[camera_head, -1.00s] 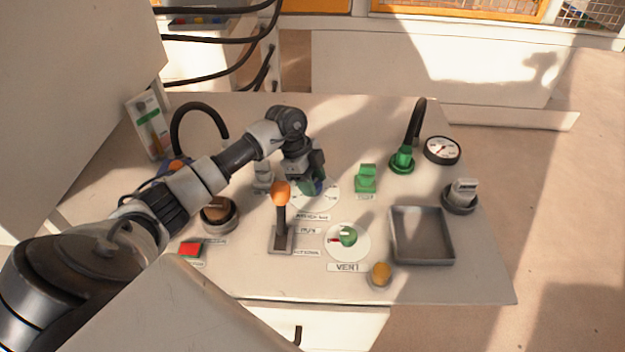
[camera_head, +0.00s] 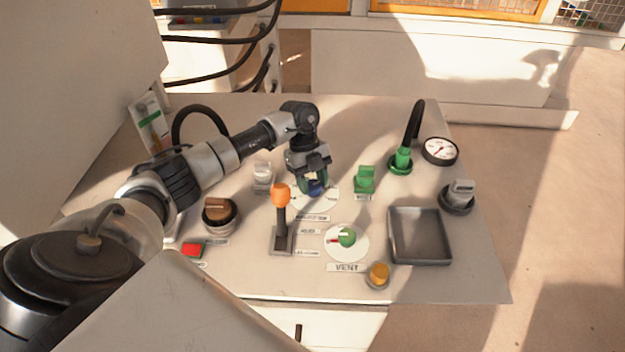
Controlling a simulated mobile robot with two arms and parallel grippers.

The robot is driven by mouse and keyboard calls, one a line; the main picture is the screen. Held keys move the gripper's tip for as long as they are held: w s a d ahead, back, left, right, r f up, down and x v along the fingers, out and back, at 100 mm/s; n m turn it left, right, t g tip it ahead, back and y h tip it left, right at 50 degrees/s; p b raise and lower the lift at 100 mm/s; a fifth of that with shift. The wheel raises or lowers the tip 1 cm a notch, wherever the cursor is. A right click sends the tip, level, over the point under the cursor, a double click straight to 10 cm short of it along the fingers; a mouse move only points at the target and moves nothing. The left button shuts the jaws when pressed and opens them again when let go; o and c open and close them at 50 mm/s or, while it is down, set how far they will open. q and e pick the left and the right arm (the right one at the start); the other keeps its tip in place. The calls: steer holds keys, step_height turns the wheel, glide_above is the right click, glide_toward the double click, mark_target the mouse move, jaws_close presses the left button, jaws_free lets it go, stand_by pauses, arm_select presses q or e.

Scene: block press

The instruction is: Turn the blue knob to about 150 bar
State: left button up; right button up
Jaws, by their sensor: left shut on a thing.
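The blue knob (camera_head: 316,187) sits on a white round dial (camera_head: 325,203) in the middle of the panel. My left gripper (camera_head: 313,182) comes down over it from above and is shut on it, hiding most of the knob and part of the dial. The scale marks on the dial are too small to read. A round white gauge (camera_head: 440,150) with a dark rim stands at the back right of the panel; its reading is too small to tell. My right gripper is not in view.
An orange-topped lever (camera_head: 281,197) stands just in front of the knob. A red button (camera_head: 192,250) is at front left.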

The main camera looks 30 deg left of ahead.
arm_select(q)
steer(key=m, duration=0.3)
steer(key=shift+w+g+y, duration=0.1)
steer(key=shift+g+y, duration=0.2)
steer(key=shift+g, duration=0.1)
steer(key=shift+m+g+y+b, duration=0.3)
steer(key=shift+m, duration=0.5)
steer(key=m+y, duration=0.1)
steer(key=m, duration=0.2)
steer(key=shift+d+m+g+b, duration=0.1)
steer(key=shift+m+g+b, duration=0.2)
steer(key=shift+m+y, duration=0.4)
steer(key=shift+m, duration=1)
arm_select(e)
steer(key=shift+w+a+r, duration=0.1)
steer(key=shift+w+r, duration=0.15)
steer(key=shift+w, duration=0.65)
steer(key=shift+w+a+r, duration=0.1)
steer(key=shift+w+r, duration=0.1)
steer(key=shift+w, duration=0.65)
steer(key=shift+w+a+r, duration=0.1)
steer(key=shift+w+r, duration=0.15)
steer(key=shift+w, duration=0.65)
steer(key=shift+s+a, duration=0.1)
arm_select(q)
steer(key=o, duration=0.9)
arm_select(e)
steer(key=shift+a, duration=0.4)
